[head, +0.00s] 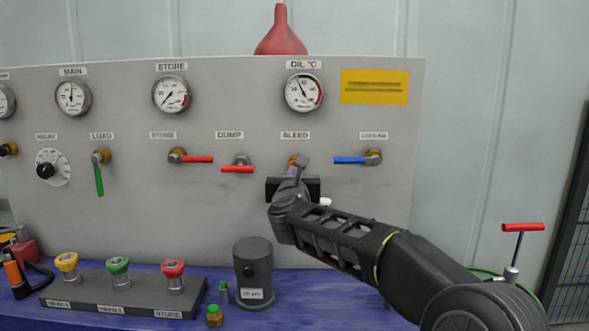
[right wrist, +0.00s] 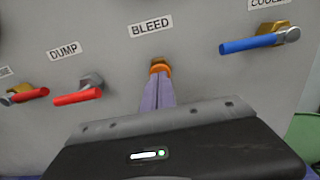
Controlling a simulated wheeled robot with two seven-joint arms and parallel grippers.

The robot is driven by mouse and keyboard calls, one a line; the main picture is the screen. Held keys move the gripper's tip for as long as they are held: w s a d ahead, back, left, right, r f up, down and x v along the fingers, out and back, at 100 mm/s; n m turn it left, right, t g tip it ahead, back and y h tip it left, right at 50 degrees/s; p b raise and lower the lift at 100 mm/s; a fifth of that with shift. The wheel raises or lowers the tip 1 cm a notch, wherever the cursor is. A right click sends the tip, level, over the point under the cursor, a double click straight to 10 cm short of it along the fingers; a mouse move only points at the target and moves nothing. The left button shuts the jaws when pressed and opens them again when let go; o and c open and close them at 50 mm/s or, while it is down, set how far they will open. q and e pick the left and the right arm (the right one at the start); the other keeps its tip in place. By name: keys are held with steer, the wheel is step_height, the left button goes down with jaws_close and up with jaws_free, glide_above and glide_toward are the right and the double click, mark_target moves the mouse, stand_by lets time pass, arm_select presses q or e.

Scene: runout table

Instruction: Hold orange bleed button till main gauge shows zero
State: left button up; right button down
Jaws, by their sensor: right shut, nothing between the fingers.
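The orange bleed button (right wrist: 159,68) sits on the grey panel under the BLEED label; in the head view it (head: 291,160) is mostly behind my gripper. My right gripper (right wrist: 158,78) is shut and empty, its fingertips at the button's front and seemingly touching it. How far the button is pressed I cannot tell. The main gauge (head: 73,97) is at the panel's upper left; its needle appears to point roughly upward, but the figures are too small to read. My left gripper is not in view.
A red-handled dump valve (right wrist: 78,97) is left of the button and a blue-handled valve (right wrist: 250,44) is right of it.

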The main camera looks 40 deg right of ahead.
steer(key=shift+w+d, duration=0.15)
steer(key=shift+w, duration=0.05)
steer(key=shift+w+d+r+b, duration=0.35)
steer(key=shift+d+r, duration=0.1)
steer(key=shift+d, duration=0.1)
